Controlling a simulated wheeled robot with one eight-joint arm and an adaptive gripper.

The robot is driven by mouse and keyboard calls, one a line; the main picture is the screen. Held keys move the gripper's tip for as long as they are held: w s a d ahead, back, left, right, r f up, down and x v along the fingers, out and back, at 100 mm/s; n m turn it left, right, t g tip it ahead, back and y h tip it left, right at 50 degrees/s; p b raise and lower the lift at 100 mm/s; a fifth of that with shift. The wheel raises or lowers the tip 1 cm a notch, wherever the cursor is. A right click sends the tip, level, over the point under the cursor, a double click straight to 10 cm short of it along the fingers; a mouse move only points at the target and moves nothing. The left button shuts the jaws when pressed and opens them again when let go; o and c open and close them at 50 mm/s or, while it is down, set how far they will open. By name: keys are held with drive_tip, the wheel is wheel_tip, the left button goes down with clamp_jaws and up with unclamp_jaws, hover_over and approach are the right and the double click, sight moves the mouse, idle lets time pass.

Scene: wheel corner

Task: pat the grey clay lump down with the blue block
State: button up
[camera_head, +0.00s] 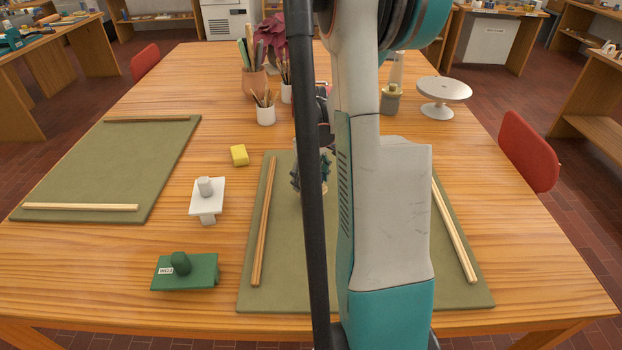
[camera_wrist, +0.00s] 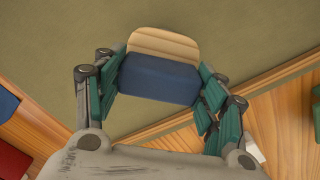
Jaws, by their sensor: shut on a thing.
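My gripper (camera_wrist: 158,85) is shut on the blue block (camera_wrist: 158,80), with green finger pads on both sides of it in the wrist view. A pale tan piece (camera_wrist: 163,45) shows just beyond the blue part; I cannot tell whether it belongs to the block. In the head view my gripper (camera_head: 311,176) is over the far part of the olive mat (camera_head: 290,275), mostly hidden behind my arm. I cannot tell its height above the mat. The grey clay lump is not visible in either view; my arm covers the middle of the mat.
Wooden strips (camera_head: 264,220) (camera_head: 453,230) lie along the mat's sides. Pots of tools (camera_head: 266,115) and a turntable (camera_head: 443,92) stand farther back.

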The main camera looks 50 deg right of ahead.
drive_tip(key=shift+f+b, duration=0.6)
drive_tip(key=shift+f, duration=0.1)
idle(2.3)
drive_tip(key=shift+r+p, duration=1.3)
drive_tip(key=shift+r, duration=0.5)
drive_tip(key=shift+f, duration=0.15)
drive_tip(key=shift+f+b, duration=1)
drive_tip(key=shift+f, duration=0.1)
drive_tip(key=shift+f, duration=0.3)
drive_tip(key=shift+f, duration=0.25)
drive_tip(key=shift+f+b, duration=0.2)
drive_tip(key=shift+b, duration=0.1)
idle(1.1)
